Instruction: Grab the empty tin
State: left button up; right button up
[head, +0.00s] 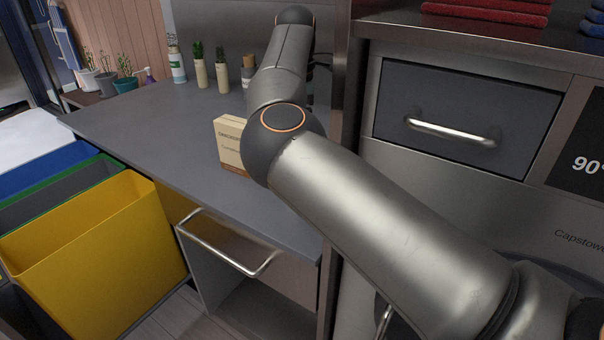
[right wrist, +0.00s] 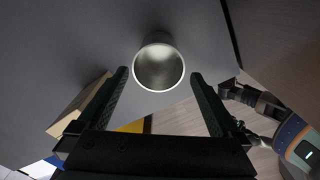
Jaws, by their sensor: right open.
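The tin (right wrist: 158,67) shows in the right wrist view as a round metal can with its open mouth toward the camera. Its inside looks bare. It stands on the grey counter (head: 160,125), near the counter's edge. My right gripper (right wrist: 160,75) is open, with one dark finger to each side of the tin and a visible gap on both sides. Nothing is held. In the head view my right arm crosses the counter and hides both the tin and the right gripper. My left gripper is not seen in the head view.
A cardboard box (head: 230,146) stands on the counter beside my arm; it shows left of the fingers in the wrist view (right wrist: 80,104). Potted plants (head: 126,80) line the back. A yellow bin (head: 95,255) stands at the left, and a steel drawer unit (head: 465,110) at the right.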

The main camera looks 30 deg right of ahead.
notch_tip(320, 180, down, 10)
jog(key=shift+w+d+r, duration=0.1)
jog(key=shift+r, duration=0.05)
jog(key=c, duration=1.1)
